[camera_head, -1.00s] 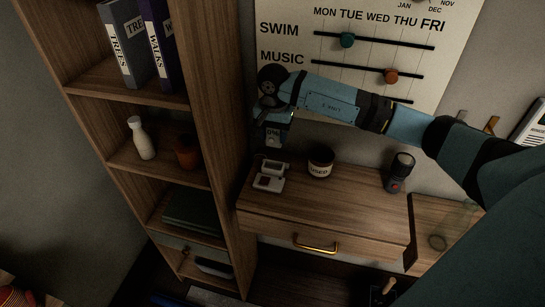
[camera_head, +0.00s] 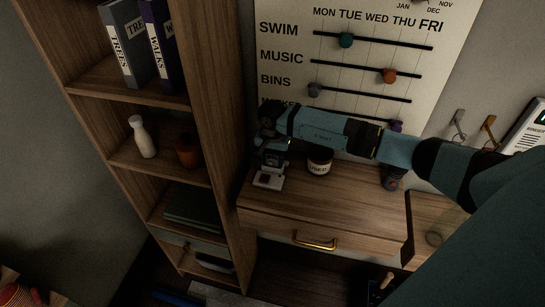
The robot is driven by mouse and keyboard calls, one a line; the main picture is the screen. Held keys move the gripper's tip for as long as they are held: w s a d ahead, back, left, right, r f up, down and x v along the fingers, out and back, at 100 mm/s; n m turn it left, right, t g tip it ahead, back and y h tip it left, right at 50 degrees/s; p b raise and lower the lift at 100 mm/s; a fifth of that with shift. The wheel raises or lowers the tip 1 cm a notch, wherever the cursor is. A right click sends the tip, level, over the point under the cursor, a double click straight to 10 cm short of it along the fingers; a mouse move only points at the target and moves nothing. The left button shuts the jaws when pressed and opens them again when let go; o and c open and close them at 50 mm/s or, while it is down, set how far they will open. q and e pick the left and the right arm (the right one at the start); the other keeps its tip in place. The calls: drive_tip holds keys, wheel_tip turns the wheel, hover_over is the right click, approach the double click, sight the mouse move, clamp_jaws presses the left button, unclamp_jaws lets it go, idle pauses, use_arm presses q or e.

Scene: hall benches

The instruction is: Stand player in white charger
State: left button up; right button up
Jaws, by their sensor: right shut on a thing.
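My right gripper (camera_head: 268,146) is over the left end of the desk, pointing down and shut on the small player (camera_head: 272,159). The player is upright, low over the back of the white charger (camera_head: 268,181). The charger is a small pale block with a dark patch on top, near the desk's left edge. The gripper and player hide the charger's rear part. I cannot tell whether the player touches it or is seated in it. My left gripper is not in view.
A dark jar with a pale label (camera_head: 319,162) stands just right of the player. A dark torch (camera_head: 392,179) stands further right, partly behind my arm. A wooden shelf unit (camera_head: 222,130) rises close on the left. The desk's (camera_head: 335,205) front middle is clear.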

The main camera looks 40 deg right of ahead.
drive_tip(key=shift+f, duration=0.25)
drive_tip(key=o, duration=1)
drive_tip(key=shift+r, duration=0.1)
drive_tip(key=shift+r, duration=0.3)
drive_tip(key=shift+w+r, duration=0.1)
drive_tip(key=shift+r, duration=0.25)
wheel_tip(320, 180, up, 11)
drive_tip(key=shift+r+b, duration=0.1)
drive_tip(key=shift+b, duration=1.05)
